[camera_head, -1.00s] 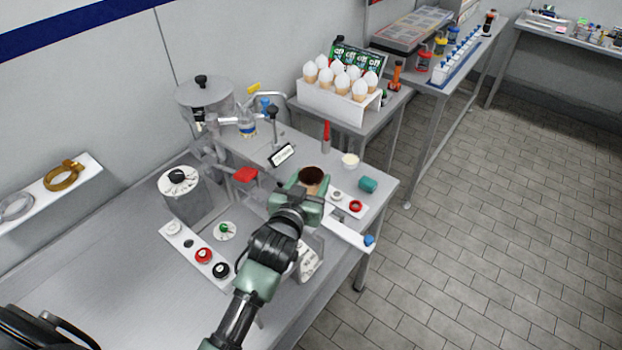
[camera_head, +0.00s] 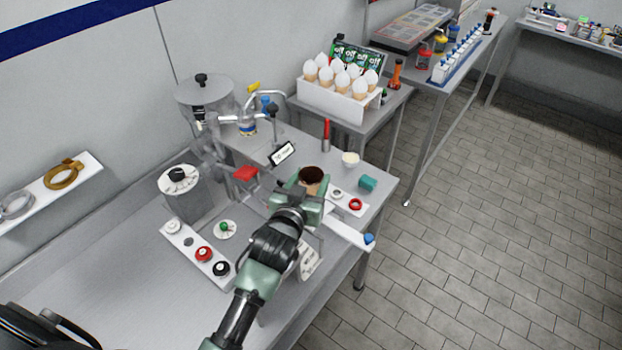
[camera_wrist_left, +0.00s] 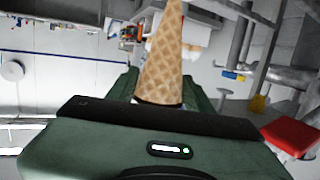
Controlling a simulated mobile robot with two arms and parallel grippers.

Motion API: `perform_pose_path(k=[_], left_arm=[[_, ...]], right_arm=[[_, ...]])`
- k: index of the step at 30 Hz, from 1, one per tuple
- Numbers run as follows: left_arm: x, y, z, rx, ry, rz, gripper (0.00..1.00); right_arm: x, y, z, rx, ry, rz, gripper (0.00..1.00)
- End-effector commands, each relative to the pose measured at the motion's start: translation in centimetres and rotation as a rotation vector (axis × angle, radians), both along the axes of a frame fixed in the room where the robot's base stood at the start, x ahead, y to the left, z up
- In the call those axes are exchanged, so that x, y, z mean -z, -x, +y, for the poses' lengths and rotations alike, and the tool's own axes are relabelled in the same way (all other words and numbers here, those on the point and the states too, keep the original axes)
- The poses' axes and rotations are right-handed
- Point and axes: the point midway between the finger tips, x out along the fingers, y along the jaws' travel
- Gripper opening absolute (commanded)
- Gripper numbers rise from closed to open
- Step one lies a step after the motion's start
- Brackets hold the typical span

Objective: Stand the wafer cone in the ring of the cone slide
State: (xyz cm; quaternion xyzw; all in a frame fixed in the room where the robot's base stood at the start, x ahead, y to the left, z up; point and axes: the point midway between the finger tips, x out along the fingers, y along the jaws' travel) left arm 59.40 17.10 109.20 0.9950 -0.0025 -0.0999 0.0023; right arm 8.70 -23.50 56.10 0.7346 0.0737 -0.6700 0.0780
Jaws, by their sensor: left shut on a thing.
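The wafer cone (camera_head: 312,185) is between the fingers of my left gripper (camera_head: 309,191), which is shut on it. In the head view its round opening faces up and looks dark inside. In the left wrist view the tan waffle-patterned cone (camera_wrist_left: 164,55) stands out between the green fingers. A white bar with a blue end (camera_head: 346,233), which looks like the cone slide, sticks out to the right beneath my gripper. Its ring cannot be made out; my gripper and wrist cover that area. My right gripper is not in view.
Right of the cone are a white cup (camera_head: 350,160), a teal piece (camera_head: 367,184) and a red ring (camera_head: 356,204). A small sign (camera_head: 282,153) and a red piece (camera_head: 245,174) stand left. A white rack of cones (camera_head: 338,100) is behind.

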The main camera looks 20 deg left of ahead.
Motion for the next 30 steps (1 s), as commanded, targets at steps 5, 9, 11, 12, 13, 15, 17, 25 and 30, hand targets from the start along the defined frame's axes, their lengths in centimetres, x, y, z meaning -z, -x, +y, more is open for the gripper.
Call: perform_pose_path(k=[5, 9, 11, 12, 13, 15, 17, 25, 30], left_arm=[[0.7, 0.0, 0.0, 0.000, 0.000, 0.000, 0.35], [1.1, 0.0, 0.0, 0.000, 0.000, 0.000, 0.35], [1.3, 0.0, 0.0, 0.000, 0.000, 0.000, 0.35], [1.4, 0.0, 0.0, 0.000, 0.000, 0.000, 0.35], [1.5, 0.0, 0.0, 0.000, 0.000, 0.001, 0.35], [1.5, 0.0, 0.0, 0.000, 0.000, 0.000, 0.35], [1.4, 0.0, 0.0, 0.000, 0.000, 0.001, 0.35], [0.5, 0.0, 0.0, 0.000, 0.000, 0.001, 0.35], [-0.1, 0.0, 0.0, 0.000, 0.000, 0.001, 0.35]], right_arm=[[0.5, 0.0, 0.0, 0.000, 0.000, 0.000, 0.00], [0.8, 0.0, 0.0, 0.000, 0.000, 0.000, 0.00], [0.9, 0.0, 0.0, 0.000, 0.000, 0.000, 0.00], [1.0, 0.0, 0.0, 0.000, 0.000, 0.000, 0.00], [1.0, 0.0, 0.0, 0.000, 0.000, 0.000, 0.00], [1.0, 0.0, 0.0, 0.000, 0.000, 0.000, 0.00], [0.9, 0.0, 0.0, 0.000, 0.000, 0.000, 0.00], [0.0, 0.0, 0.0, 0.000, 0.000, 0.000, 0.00], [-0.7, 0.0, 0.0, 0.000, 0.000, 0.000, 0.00]])
